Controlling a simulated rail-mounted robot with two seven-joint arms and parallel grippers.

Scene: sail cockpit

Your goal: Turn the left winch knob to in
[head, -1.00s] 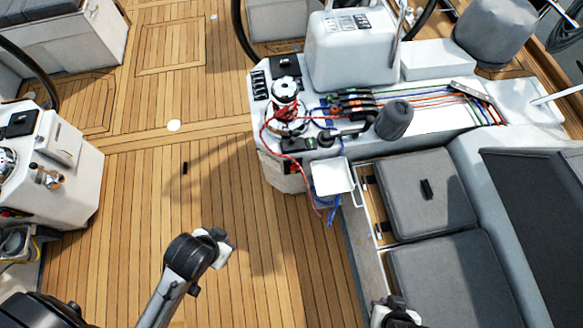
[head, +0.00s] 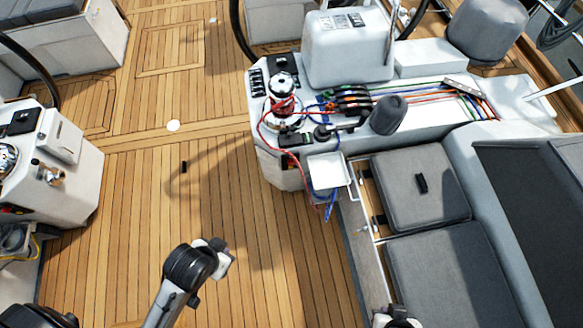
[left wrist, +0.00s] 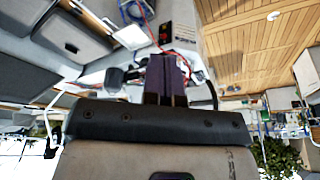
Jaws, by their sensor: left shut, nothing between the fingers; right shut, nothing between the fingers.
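A chrome winch (head: 283,86) with red rope around it stands on the white console (head: 262,150) in the middle of the head view. Another chrome winch (head: 6,158) is cut off at the left edge, with a small metal fitting (head: 50,176) beside it. I cannot tell which small part is the winch knob or how it is turned. My left gripper shows in the left wrist view (left wrist: 167,80), its dark fingers together and empty, with the console beyond. My right gripper (head: 397,320) is partly cut off at the bottom of the head view, shut and empty, beside the seat.
Coloured ropes (head: 430,92) run across the console through black clutches (head: 352,99). A white tray (head: 327,171) sticks out from its side, with blue rope hanging. Grey cushions (head: 420,190) cover the right seat. The teak floor (head: 130,210) between the consoles is largely clear.

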